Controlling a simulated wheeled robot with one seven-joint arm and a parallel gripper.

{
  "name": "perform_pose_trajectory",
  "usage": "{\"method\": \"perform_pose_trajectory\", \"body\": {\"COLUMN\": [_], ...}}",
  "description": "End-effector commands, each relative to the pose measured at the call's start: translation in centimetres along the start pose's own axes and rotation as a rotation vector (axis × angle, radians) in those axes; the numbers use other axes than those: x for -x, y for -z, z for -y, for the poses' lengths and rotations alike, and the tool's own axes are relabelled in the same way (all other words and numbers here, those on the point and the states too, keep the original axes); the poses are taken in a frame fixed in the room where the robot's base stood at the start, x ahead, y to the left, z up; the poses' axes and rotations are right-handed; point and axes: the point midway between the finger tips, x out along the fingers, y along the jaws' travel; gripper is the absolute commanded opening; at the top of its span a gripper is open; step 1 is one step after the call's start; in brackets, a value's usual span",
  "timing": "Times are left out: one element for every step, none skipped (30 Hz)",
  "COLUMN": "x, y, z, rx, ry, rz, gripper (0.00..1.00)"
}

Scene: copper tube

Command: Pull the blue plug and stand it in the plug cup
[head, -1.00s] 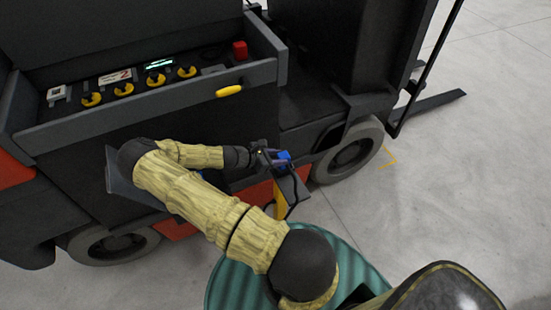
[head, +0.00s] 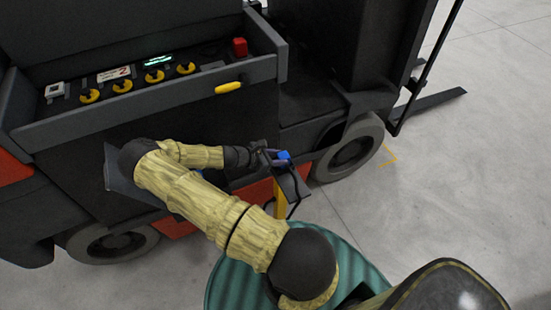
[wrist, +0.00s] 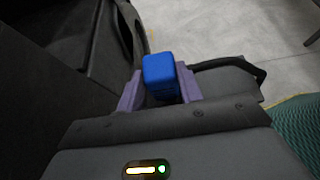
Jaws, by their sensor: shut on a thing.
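The blue plug (head: 284,156) is a small block at the end of my arm in the head view. In the wrist view the blue plug (wrist: 160,77) sits upright between the two purple fingers of my gripper (wrist: 160,92), which is shut on it. My gripper (head: 276,159) also shows in the head view, beside the forklift's lower side. A dark grey box top (head: 296,184) on a yellow post (head: 280,203) is just below the plug. Whether the plug is still seated in a socket cannot be told. I cannot make out the plug cup.
The dark forklift (head: 200,120) fills the left and middle, with a knob panel and a yellow handle (head: 228,88). Its front wheel (head: 350,150) is right of my gripper. A green ribbed drum (head: 225,275) stands below; open floor lies right.

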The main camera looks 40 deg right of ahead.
Motion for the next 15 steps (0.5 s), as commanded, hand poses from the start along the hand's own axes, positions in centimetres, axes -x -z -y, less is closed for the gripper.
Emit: {"method": "perform_pose_trajectory", "body": {"x": [-0.07, -0.09, -0.11, -0.12, -0.13, -0.13, -0.13, -0.13, -0.13, -0.12, -0.12, -0.13, -0.13, -0.13, -0.12], "y": [0.06, 0.1, 0.14, 0.17, 0.18, 0.18, 0.18, 0.18, 0.17, 0.17, 0.17, 0.17, 0.17, 0.17, 0.17], "z": [-0.01, -0.01, -0.01, -0.01, -0.01, -0.01, -0.01, -0.01, -0.01, -0.01, -0.01, -0.01, -0.01, -0.01, -0.01], "rx": [0.0, 0.0, 0.0, 0.0, 0.0, 0.0, 0.0, 0.0, 0.0, 0.0, 0.0, 0.0, 0.0, 0.0, 0.0], "ry": [0.0, 0.0, 0.0, 0.0, 0.0, 0.0, 0.0, 0.0, 0.0, 0.0, 0.0, 0.0, 0.0, 0.0, 0.0], "rz": [0.001, 0.001, 0.001, 0.001, 0.001, 0.001, 0.001, 0.001, 0.001, 0.001, 0.001, 0.001, 0.001, 0.001, 0.001], "gripper": [0.0, 0.0, 0.0, 0.0, 0.0, 0.0, 0.0, 0.0, 0.0, 0.0, 0.0, 0.0, 0.4, 0.46, 0.54]}}
